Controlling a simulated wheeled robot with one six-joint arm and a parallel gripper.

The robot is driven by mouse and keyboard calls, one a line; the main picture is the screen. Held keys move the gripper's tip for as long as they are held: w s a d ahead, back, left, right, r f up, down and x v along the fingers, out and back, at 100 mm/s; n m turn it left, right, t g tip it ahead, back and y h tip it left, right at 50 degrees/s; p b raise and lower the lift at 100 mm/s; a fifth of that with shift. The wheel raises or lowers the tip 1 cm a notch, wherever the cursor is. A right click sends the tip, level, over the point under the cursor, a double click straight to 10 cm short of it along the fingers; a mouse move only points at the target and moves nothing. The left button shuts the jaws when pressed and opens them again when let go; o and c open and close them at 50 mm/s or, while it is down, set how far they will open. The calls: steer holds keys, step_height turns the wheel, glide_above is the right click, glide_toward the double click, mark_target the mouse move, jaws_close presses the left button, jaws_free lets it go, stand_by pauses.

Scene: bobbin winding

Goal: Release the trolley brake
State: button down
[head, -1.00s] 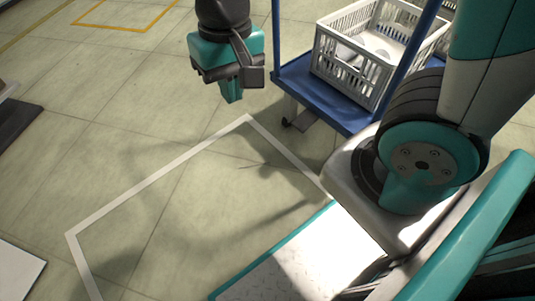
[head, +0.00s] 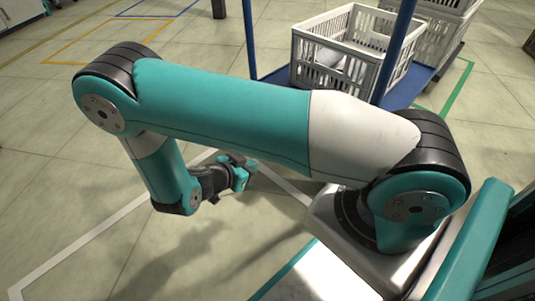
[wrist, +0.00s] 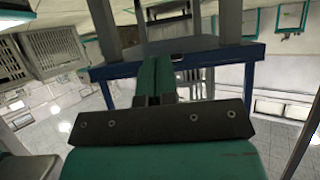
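The trolley has a blue deck (head: 413,88) and blue posts, at the upper right of the head view. My gripper (head: 248,166) is low in front of it, left of the arm's base. In the wrist view, which looks upside down, my two teal fingers (wrist: 160,62) lie side by side with no clear gap; I see nothing between them. A blue trolley edge (wrist: 230,56) crosses behind them. A grey plate (wrist: 190,44) shows just past the fingertips; I cannot tell whether it is the brake pedal or whether they touch. In the head view my arm hides the trolley's lower front.
A white crate (head: 345,62) stands on the deck, with another pale crate (head: 436,38) behind it. White floor tape (head: 95,232) runs under my arm. The floor to the left is clear.

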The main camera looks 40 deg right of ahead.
steer(key=shift+w+d, duration=0.2)
steer(key=shift+d, duration=3.15)
steer(key=shift+w+d, duration=0.15)
steer(key=shift+d, duration=3.15)
steer(key=shift+r+p, duration=0.15)
steer(key=shift+p, duration=0.15)
steer(key=shift+r+p, duration=1.25)
steer(key=shift+r, duration=0.2)
steer(key=a+f, duration=0.1)
steer(key=a, duration=1.1)
steer(key=shift+s+a+f, duration=0.15)
steer(key=shift+s+a, duration=0.05)
steer(key=shift+s, duration=0.2)
